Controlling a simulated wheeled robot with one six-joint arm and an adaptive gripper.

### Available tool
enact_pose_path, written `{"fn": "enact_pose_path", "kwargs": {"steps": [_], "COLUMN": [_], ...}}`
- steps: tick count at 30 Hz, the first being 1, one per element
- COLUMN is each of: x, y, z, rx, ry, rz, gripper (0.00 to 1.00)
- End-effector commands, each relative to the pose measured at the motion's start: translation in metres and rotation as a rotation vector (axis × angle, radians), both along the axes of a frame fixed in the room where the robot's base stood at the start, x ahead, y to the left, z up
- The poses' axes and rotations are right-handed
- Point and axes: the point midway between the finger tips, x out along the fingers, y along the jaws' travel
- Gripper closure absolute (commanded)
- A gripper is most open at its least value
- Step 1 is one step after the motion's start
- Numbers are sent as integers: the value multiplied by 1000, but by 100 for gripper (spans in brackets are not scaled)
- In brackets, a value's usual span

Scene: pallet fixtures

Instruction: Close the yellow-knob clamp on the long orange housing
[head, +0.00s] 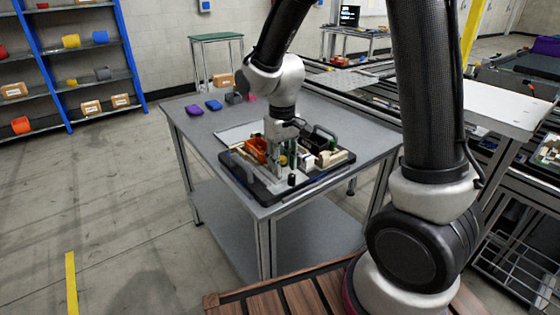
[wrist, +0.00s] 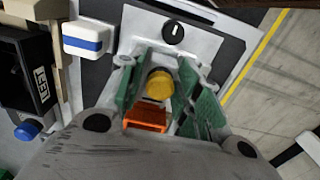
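The yellow knob (wrist: 159,85) of the clamp sits between my gripper's (wrist: 160,88) two green-padded fingers in the wrist view. The fingers stand apart with a gap on each side of the knob, so my gripper is open around it. A piece of orange housing (wrist: 146,118) shows just below the knob; the rest is hidden by my gripper. In the head view, my gripper (head: 283,170) points down over the pallet fixture, and the orange housing (head: 256,148) lies to its left. The clamp's arm is hidden, so its position cannot be told.
A black labelled housing (wrist: 30,78), a blue knob (wrist: 27,130) and a white block with a blue stripe (wrist: 88,38) lie left of my gripper. A black round dial (wrist: 173,32) sits above it.

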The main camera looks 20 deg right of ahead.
Motion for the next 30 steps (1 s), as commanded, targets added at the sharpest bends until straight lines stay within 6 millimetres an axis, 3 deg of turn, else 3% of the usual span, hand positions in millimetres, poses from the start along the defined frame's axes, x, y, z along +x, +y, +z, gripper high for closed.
{"fn": "enact_pose_path", "kwargs": {"steps": [1,3,4,17,30], "x": [0,0,0,1,16], "y": [0,0,0,0,5], "z": [0,0,0,0,1], "rx": [0,0,0,0,1], "ry": [0,0,0,0,-2], "rz": [0,0,0,0,0], "gripper": [81,94,94,94,94]}}
